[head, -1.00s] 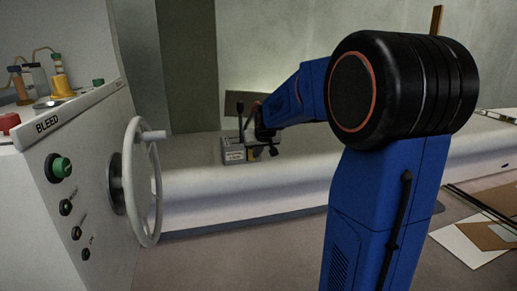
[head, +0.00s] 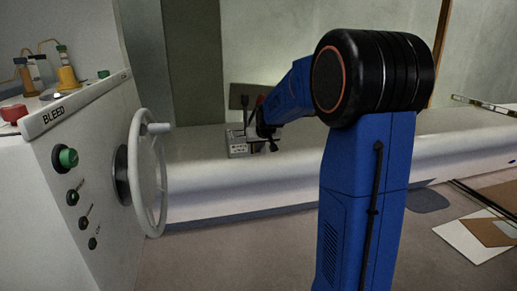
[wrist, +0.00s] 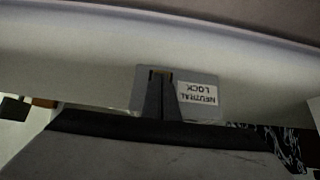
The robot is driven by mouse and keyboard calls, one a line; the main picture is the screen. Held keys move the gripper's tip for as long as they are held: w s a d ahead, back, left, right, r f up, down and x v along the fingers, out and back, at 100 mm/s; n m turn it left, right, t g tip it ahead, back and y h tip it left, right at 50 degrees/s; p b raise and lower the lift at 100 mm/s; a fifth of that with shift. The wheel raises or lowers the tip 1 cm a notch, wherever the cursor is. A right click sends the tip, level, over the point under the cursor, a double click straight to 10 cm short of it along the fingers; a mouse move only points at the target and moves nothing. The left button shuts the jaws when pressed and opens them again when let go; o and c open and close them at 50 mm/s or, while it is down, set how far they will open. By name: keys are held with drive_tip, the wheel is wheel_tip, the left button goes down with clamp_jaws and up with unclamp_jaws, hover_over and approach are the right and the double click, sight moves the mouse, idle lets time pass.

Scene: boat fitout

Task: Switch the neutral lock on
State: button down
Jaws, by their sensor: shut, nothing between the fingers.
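The neutral lock is a small grey box (head: 237,147) on the pale ledge, left of my arm in the head view. In the wrist view its grey plate (wrist: 205,112) carries a white label reading NEUTRAL LOCK, upside down. My gripper (wrist: 161,78) is shut and empty, its fingertips over the box beside the label. In the head view my gripper (head: 264,143) is at the box's right side, partly hidden.
A dark upright lever (head: 245,108) stands at the box. A white console (head: 75,150) marked BLEED, with a handwheel (head: 152,180) and several knobs, stands at the left. The long ledge (head: 200,190) runs across; flat sheets (head: 475,240) lie on the floor at right.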

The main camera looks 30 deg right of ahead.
drive_tip(key=shift+w, duration=0.1)
idle(0.3)
drive_tip(key=shift+w+r, duration=0.1)
drive_tip(key=shift+r, duration=0.8)
